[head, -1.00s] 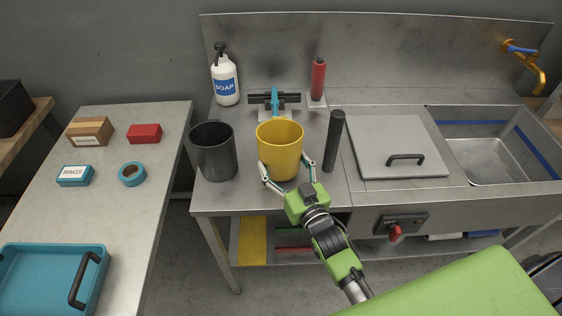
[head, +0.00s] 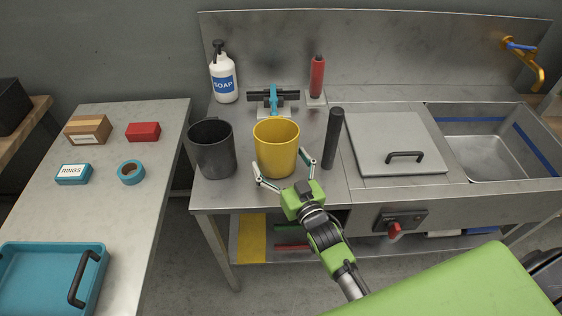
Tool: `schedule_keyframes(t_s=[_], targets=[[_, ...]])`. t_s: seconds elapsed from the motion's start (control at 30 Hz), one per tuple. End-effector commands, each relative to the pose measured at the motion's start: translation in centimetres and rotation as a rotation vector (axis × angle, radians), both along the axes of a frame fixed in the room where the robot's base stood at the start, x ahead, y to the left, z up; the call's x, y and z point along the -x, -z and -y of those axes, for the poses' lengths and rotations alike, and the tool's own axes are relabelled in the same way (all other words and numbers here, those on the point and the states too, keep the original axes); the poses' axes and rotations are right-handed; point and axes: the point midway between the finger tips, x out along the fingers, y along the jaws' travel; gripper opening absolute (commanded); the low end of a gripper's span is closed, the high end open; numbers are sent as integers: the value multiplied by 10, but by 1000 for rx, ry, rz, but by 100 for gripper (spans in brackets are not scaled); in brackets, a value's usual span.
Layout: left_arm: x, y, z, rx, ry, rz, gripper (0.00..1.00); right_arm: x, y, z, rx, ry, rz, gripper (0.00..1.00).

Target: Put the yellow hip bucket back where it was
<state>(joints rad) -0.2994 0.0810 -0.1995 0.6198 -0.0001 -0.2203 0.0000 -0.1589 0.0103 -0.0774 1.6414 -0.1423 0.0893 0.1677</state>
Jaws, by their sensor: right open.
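The yellow hip bucket (head: 276,148) stands upright on the steel counter (head: 245,195), between a dark grey bucket and a black upright cylinder. My right gripper (head: 282,172) is open at the bucket's near side. Its two fingers are spread at the lower left and lower right of the bucket. I cannot tell whether either finger touches it. The bucket's inside looks empty. My left gripper is not in view.
The dark grey bucket (head: 212,149) stands close on the left and the black cylinder (head: 333,139) close on the right. A teal clamp-like tool (head: 273,99) and a red bottle (head: 317,78) are behind. The sink (head: 485,158) is at the right.

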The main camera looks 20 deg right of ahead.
Motion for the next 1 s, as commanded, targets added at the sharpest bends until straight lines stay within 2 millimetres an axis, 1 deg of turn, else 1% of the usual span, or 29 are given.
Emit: schedule_keyframes(t_s=[0.07, 0.17, 0.27, 0.5, 0.6, 0.7, 0.83, 1.0], targets=[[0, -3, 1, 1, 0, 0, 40, 0, -4, 0, 0, 0, 1, 89], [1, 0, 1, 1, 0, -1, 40, 9, -1, 1, 0, 0, -2, 89], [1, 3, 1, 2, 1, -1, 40, 25, 0, 2, 0, 0, -3, 89], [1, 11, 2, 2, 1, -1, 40, 75, 0, 7, 2, 0, -2, 89], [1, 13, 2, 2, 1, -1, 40, 92, 0, 9, 2, 0, -3, 89], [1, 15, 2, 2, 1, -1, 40, 106, 0, 10, 1, 0, -2, 89], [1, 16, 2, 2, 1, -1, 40, 116, -2, 11, 1, 0, -1, 89], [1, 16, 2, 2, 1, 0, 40, 120, -3, 11, 1, 0, 1, 89]])
